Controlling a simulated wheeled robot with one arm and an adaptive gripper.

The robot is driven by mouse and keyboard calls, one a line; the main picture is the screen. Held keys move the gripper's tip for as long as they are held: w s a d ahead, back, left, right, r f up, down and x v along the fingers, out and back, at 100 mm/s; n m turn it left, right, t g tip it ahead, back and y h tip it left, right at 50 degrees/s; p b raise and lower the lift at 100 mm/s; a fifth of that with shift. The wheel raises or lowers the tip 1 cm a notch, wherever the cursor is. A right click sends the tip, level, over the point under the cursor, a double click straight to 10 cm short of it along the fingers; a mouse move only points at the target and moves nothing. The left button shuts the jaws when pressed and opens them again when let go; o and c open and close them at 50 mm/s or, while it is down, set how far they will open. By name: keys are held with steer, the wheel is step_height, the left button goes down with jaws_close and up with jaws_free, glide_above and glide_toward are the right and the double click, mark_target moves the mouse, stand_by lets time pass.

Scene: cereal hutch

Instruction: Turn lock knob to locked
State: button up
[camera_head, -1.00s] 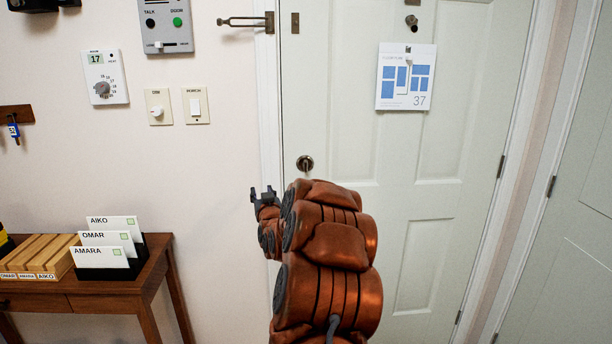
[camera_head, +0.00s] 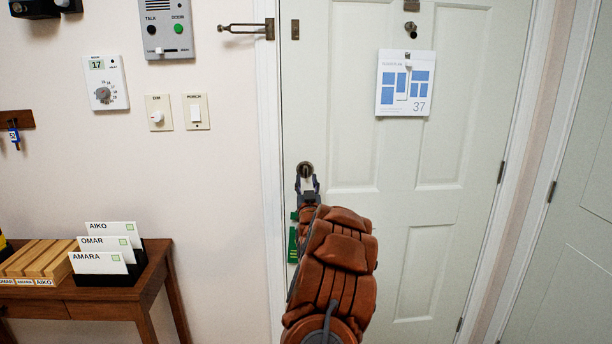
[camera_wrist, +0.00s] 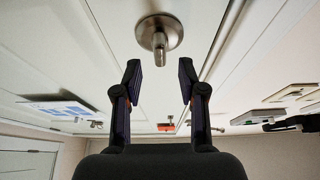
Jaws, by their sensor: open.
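The lock knob (camera_head: 305,168) is a dark metal fitting near the left edge of the white door. In the wrist view, the lock knob (camera_wrist: 160,34) shows as a round metal plate with a narrow grip standing out from it. My gripper (camera_head: 308,184) is just below the knob in the head view. In the wrist view, my gripper (camera_wrist: 160,78) is open and empty, its two fingers spread toward the knob with the grip lined up near the gap between them. The fingertips look apart from the knob. I cannot tell which lock position the knob is in.
A bar latch (camera_head: 247,27) is on the frame above. A floor-plan sheet (camera_head: 404,82) hangs on the door (camera_head: 355,140). Switches (camera_head: 196,111), a thermostat (camera_head: 107,82) and an intercom (camera_head: 167,28) are on the left wall. A wooden table (camera_head: 155,275) with card holders stands lower left.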

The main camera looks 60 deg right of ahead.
mark_target(306, 173)
steer(key=shift+x, duration=1.6)
steer(key=shift+f, duration=0.1)
jaws_close()
